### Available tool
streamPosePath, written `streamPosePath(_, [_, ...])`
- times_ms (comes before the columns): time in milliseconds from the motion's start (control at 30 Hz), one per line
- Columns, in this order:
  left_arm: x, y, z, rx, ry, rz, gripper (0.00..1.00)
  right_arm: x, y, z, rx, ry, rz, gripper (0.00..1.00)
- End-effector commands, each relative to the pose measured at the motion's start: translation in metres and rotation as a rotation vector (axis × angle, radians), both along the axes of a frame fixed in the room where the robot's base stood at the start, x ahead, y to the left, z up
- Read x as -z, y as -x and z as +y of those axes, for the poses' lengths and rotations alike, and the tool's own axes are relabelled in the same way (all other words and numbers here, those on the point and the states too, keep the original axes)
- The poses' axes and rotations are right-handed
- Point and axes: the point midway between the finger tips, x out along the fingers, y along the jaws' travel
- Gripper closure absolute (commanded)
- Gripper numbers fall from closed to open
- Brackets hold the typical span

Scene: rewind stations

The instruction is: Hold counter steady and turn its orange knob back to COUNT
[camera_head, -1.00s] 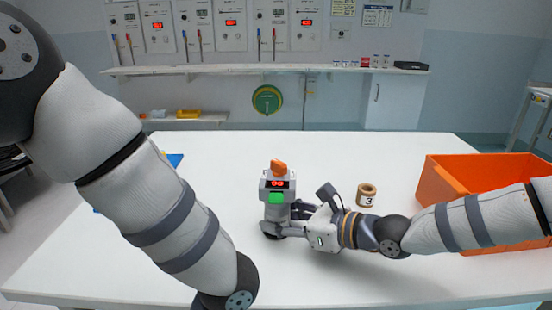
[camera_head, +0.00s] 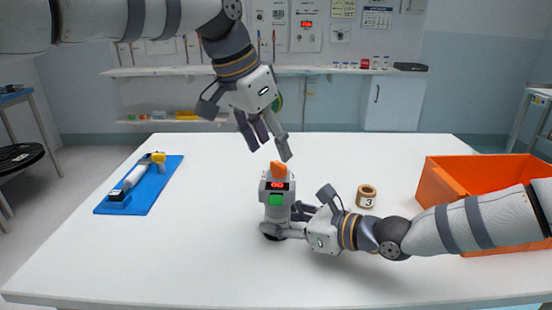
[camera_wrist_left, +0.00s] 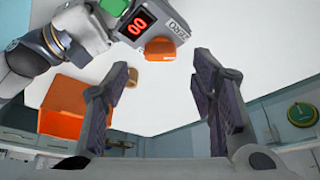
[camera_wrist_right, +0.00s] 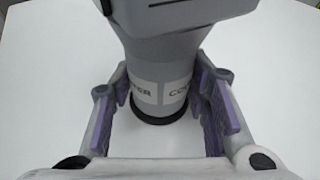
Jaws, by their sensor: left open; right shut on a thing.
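The counter (camera_head: 277,203) stands upright on the white table, with a red display reading 00 and a green button. Its orange knob (camera_head: 279,169) sits on top; in the left wrist view the knob (camera_wrist_left: 160,49) is beside the word ZERO. My right gripper (camera_head: 272,232) is shut on the counter's lower body, one finger on each side in the right wrist view (camera_wrist_right: 158,112). My left gripper (camera_head: 268,151) is open and empty, pointing down just above the knob, apart from it. The COUNT mark cannot be made out.
A spool marked 3 (camera_head: 366,197) stands right of the counter. An orange bin (camera_head: 447,181) is at the table's right. A blue mat (camera_head: 148,197) with tools lies at the left. The table between mat and counter is clear.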

Motion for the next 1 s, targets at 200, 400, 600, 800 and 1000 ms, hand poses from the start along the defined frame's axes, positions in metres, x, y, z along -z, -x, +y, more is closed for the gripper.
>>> streamPosePath(200, [0.036, -0.009, -0.011, 0.000, -0.001, 0.002, 0.48, 0.005, 0.002, 0.000, -0.001, 0.005, 0.010, 0.73])
streamPosePath(400, [0.043, -0.011, -0.013, 0.000, -0.002, 0.001, 0.48, 0.005, 0.002, 0.000, -0.001, 0.006, 0.011, 0.73])
streamPosePath(600, [0.043, -0.011, -0.013, 0.001, -0.002, 0.001, 0.62, 0.005, 0.002, 0.000, -0.001, 0.006, 0.011, 0.73])
streamPosePath(800, [0.043, -0.011, -0.013, 0.001, -0.002, 0.001, 0.97, 0.006, 0.002, 0.000, -0.001, 0.007, 0.011, 0.73])
streamPosePath(1000, [0.043, -0.011, -0.013, 0.016, -0.002, 0.003, 0.97, 0.006, 0.002, 0.000, -0.001, 0.007, 0.011, 0.73])
